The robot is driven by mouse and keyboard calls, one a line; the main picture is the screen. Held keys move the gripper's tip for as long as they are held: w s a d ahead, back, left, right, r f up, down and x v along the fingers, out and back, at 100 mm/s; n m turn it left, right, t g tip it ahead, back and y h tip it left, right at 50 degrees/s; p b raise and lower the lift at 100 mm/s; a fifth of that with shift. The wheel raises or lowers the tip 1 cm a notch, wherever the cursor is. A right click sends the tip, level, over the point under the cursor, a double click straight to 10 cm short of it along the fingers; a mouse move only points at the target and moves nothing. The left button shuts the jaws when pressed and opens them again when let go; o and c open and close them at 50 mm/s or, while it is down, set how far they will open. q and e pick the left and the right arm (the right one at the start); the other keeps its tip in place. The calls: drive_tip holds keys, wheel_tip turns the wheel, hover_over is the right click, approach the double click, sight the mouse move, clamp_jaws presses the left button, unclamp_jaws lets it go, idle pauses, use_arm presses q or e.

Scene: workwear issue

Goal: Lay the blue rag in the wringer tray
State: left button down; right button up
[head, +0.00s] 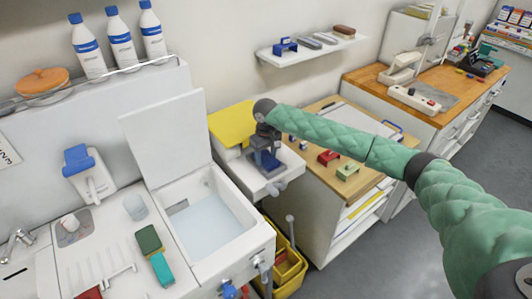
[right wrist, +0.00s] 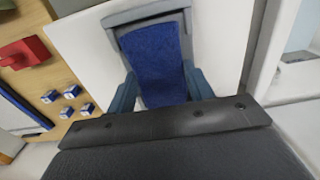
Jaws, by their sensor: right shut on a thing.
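My right gripper (head: 266,158) comes in on the green arm from the right, over a small white basin-like unit (head: 248,178) beside the sink. In the right wrist view its two grey-blue fingers (right wrist: 160,92) are shut on the blue rag (right wrist: 155,58), a textured blue strip between them. A grey frame (right wrist: 143,15) borders the rag at its far end, with white surface around it. I cannot tell whether the rag touches the surface below. My left gripper is not in view.
An open-lidded white sink (head: 208,222) with pale water lies left of the gripper. A wooden worktop with a red block (head: 328,157) and a green block (head: 347,171) lies to the right. A yellow bucket (head: 288,268) stands below.

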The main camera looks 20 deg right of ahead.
sight(266, 157)
drive_tip(key=shift+f, duration=0.1)
drive_tip(key=o, duration=1)
drive_tip(key=shift+r+b, duration=0.4)
drive_tip(key=shift+r, duration=0.1)
wheel_tip(266, 157, up, 4)
drive_tip(key=shift+r+b, duration=0.1)
drive_tip(key=shift+b, duration=0.95)
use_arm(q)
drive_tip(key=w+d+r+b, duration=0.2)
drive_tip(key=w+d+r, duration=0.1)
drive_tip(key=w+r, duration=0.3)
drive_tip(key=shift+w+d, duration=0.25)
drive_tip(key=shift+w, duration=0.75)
use_arm(e)
drive_tip(key=shift+r, duration=3.55)
